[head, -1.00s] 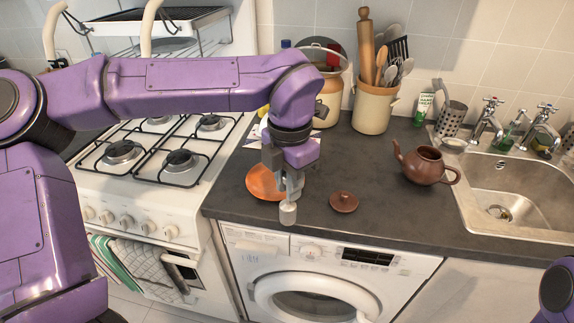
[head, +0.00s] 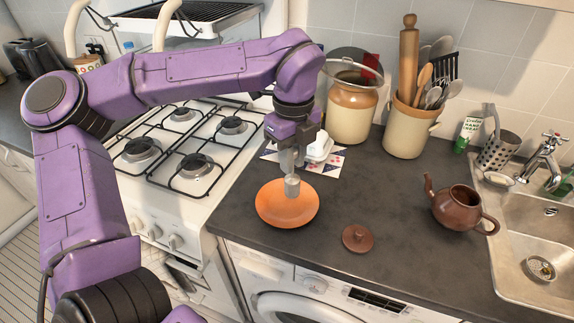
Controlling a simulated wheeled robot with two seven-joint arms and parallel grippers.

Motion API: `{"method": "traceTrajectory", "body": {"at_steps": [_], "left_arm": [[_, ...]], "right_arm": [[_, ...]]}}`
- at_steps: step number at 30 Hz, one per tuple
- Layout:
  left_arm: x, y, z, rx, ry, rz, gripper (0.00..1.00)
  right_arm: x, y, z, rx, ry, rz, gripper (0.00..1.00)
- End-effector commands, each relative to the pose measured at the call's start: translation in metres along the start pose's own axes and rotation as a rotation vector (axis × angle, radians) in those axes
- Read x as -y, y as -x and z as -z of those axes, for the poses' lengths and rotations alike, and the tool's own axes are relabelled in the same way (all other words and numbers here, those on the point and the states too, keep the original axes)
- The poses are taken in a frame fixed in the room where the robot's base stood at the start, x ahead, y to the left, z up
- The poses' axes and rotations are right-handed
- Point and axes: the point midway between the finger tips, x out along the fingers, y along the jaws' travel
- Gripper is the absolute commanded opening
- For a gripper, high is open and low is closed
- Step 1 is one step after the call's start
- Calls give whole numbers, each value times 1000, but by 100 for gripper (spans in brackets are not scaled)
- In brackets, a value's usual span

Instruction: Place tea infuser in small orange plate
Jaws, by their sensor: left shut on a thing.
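The tea infuser (head: 292,187) is a small grey metal cylinder. My left gripper (head: 291,173) is shut on it and points down from above. The infuser shows in front of the small orange plate (head: 287,212), over its far half. I cannot tell whether it touches the plate. The plate lies flat on the dark counter near its front edge and looks empty otherwise. My right gripper is not in view.
A brown teapot lid (head: 357,238) lies right of the plate. A brown teapot (head: 463,208) stands farther right by the sink (head: 510,222). A utensil crock (head: 408,128) and a jar (head: 351,108) stand behind. The stove (head: 185,145) is left.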

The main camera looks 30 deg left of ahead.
Motion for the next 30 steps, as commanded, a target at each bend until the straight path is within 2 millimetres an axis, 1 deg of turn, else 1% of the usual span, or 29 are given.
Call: {"method": "traceTrajectory", "body": {"at_steps": [1, 3, 7, 10, 12, 15, 23, 26, 27, 29, 30], "left_arm": [[2, -10, -8, -4, 1, -8, 0], [6, -23, -18, -2, 1, -6, 0], [11, -38, -28, -1, 0, -3, 0], [14, -50, -38, -2, 1, -6, 0], [13, -66, -37, -1, -1, -6, 0], [14, -78, -36, 0, -1, -4, 0], [14, -81, -36, 0, -1, -1, 0], [14, -85, -36, 0, 0, -1, 0], [14, -84, -36, 0, -1, -1, 28], [14, -83, -36, 0, 0, -2, 47], [14, -83, -36, 0, 0, -2, 47]], "right_arm": [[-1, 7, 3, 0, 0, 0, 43], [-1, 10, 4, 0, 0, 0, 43], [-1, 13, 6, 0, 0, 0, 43], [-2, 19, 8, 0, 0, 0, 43], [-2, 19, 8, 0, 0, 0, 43], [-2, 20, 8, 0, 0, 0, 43], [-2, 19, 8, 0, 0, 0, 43], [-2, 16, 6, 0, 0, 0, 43], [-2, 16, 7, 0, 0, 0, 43], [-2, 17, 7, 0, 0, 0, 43], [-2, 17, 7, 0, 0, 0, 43]]}}
